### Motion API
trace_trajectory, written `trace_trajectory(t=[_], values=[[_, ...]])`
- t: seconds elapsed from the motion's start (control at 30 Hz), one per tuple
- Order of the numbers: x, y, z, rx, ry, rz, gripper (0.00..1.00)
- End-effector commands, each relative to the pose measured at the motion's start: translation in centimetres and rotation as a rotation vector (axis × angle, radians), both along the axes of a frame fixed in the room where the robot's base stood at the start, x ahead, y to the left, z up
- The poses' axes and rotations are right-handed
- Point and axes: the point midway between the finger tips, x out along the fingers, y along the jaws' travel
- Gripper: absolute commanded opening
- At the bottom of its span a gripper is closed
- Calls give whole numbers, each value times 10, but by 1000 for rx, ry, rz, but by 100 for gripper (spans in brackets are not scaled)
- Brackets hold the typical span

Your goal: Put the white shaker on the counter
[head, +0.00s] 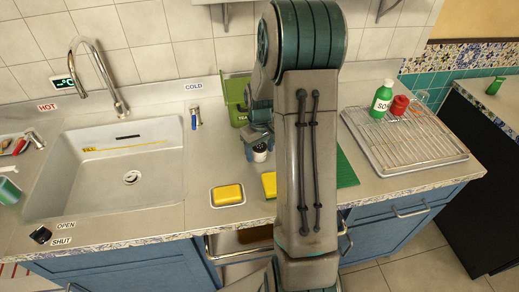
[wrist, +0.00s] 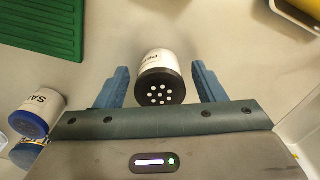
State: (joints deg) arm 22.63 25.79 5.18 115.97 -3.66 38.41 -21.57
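A white shaker with a black, holed cap (wrist: 160,88) and a partly readable "PEPP" label is between the fingers of my gripper (wrist: 160,75) in the wrist view. The fingers are open, with a narrow gap on each side of it. In the head view this shaker (head: 260,153) shows just below my gripper (head: 257,138), over the counter (head: 205,165). Whether its base touches the counter is unclear. A second white shaker with a blue cap and a "SAL" label (wrist: 38,108) is at the left of the wrist view, outside the fingers. My arm hides much of the counter's middle.
A green tea tin (head: 237,95) stands behind my gripper. A yellow sponge in a dish (head: 227,195), another yellow thing (head: 269,184) and a green board (head: 346,170) lie nearby. The sink (head: 75,190) is left; a drying rack (head: 425,150) is right. A drawer (head: 225,248) below appears open.

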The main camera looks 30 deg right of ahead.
Motion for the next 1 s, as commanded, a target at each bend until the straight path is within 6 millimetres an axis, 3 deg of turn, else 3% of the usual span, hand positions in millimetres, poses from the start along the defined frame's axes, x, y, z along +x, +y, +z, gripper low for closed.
trace_trajectory(t=[0.17, 0.6, 0.8, 1.0], values=[[1, 0, 9, -2, -3, 0, 63], [0, 0, 97, -2, -4, 0, 63], [0, 0, 119, -1, -1, 0, 63], [-17, 22, 140, -14, -27, -7, 63]])
